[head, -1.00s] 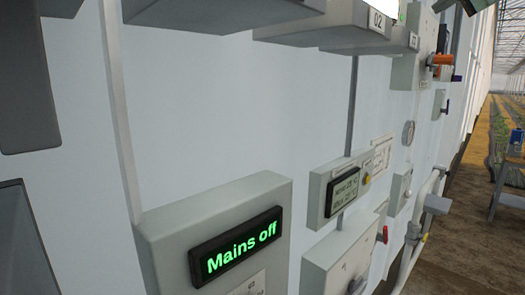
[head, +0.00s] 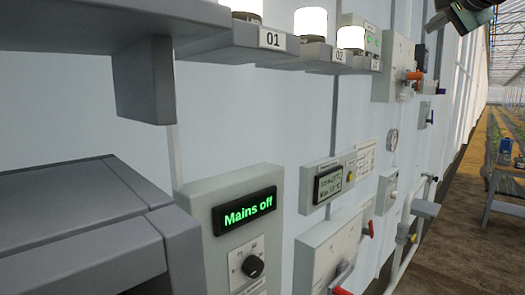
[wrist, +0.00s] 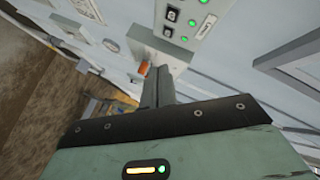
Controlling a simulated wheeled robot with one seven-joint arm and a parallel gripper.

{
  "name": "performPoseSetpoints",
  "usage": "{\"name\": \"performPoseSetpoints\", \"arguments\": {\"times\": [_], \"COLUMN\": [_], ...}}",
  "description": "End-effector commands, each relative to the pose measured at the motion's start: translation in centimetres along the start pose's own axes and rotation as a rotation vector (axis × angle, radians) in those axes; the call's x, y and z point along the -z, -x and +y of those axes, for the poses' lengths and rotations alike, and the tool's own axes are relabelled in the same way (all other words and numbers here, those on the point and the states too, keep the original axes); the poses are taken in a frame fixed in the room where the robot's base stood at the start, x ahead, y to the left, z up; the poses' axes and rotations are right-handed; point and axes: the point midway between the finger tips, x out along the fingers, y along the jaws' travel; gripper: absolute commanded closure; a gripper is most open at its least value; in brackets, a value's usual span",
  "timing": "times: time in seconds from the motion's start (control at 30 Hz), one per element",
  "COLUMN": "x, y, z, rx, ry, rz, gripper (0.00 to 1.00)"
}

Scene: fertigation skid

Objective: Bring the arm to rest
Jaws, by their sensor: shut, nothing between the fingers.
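My gripper (wrist: 158,86) shows in the wrist view with its two dark fingers together, nothing between them. Its green body fills the bottom of that view. The fingers point toward a grey box (wrist: 172,62) with an orange handle (wrist: 143,67); I cannot tell the gap between them. The same orange handle (head: 414,75) shows in the head view at upper right. In the head view the fingers cannot be made out.
A "Mains off" display (head: 245,211) sits on a wall box above a black knob (head: 252,266). Shelves with white lamps (head: 311,22) jut from the wall. A red-handled box (head: 330,250) and white pipes (head: 407,240) stand out from it. Open floor (head: 460,235) lies at right.

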Motion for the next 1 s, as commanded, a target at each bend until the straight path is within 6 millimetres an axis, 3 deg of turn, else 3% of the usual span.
{"name": "performPoseSetpoints", "arguments": {"times": [0.27,0.47,0.57,0.67,0.77,1.0], "x": [-5.0,-10.9,-14.7,-19.7,-26.0,-40.8], "y": [-1.4,-2.3,-2.5,-2.4,-1.7,3.4], "z": [1.8,3.8,5.2,7.0,9.6,17.3], "rx": [-0.036,-0.07,-0.09,-0.114,-0.14,-0.186], "ry": [0.049,0.114,0.159,0.224,0.314,0.583], "rz": [-0.094,-0.201,-0.273,-0.364,-0.483,-0.789], "gripper": [1.0,1.0,1.0,1.0,1.0,1.0]}}
